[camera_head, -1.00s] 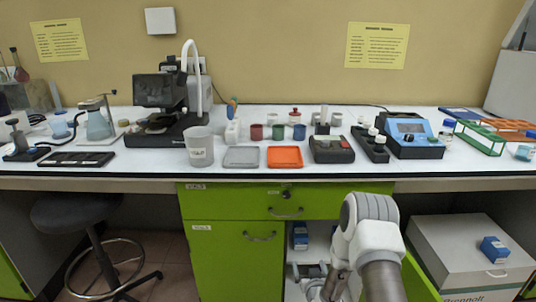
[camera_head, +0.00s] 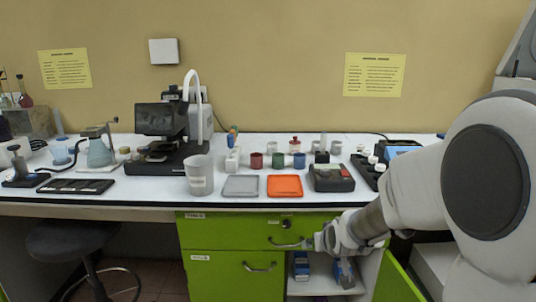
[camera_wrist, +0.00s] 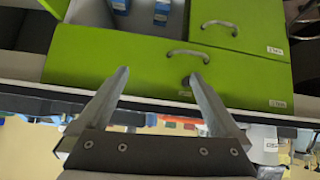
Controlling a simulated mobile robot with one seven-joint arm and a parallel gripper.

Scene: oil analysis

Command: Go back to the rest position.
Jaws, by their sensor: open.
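My gripper (camera_head: 318,242) is in front of the green cabinet, at about the height of the drawer (camera_head: 240,230). In the wrist view my gripper (camera_wrist: 160,90) shows two metal fingers spread apart with nothing between them. The green drawer front with its handle and a dark lock lies beyond the fingertips. My arm covers the right part of the head view and hides part of the bench there.
The white bench (camera_head: 100,205) carries a grey tray (camera_head: 241,186), an orange tray (camera_head: 285,186), a grey beaker (camera_head: 199,176) and a microscope (camera_head: 165,125). The cabinet's lower right compartment stands open, with blue boxes (camera_head: 301,266) inside. A stool (camera_head: 72,240) is at left.

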